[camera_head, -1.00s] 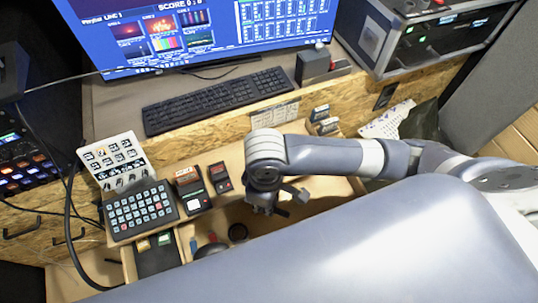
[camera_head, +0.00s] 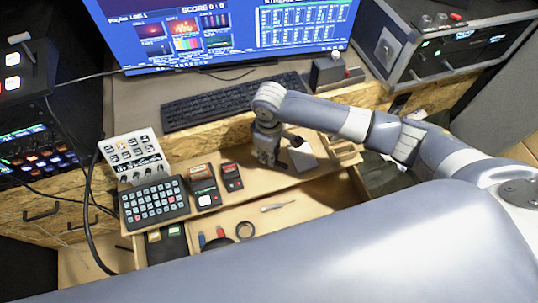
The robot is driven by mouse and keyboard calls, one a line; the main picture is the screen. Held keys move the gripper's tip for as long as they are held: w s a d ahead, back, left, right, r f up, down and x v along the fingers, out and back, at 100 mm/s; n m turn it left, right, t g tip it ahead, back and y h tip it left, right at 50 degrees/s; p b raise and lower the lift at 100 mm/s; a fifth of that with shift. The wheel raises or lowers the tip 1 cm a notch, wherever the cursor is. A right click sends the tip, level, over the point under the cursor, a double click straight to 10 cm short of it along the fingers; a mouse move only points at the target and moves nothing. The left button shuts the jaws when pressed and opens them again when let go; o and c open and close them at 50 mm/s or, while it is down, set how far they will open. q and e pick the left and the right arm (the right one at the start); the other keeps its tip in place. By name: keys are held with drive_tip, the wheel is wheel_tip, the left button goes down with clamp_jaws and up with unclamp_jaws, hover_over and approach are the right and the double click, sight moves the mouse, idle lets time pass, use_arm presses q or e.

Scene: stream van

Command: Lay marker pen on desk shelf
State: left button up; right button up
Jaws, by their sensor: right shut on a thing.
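My right gripper (camera_head: 270,160) is over the right part of the wooden desk shelf (camera_head: 218,156), below the keyboard. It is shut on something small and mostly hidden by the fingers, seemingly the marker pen. I cannot make out the pen's outline or whether it touches the shelf. My left gripper is not in view.
A keypad (camera_head: 153,202), a white button panel (camera_head: 133,158) and two small dark devices (camera_head: 203,187) occupy the shelf's left. The keyboard (camera_head: 225,102) lies behind.

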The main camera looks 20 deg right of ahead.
drive_tip(key=shift+f, duration=0.85)
drive_tip(key=shift+f, duration=0.15)
drive_tip(key=o, duration=0.8)
wheel_tip(320, 180, up, 12)
drive_tip(key=shift+r+b, duration=0.2)
drive_tip(key=shift+b, duration=0.4)
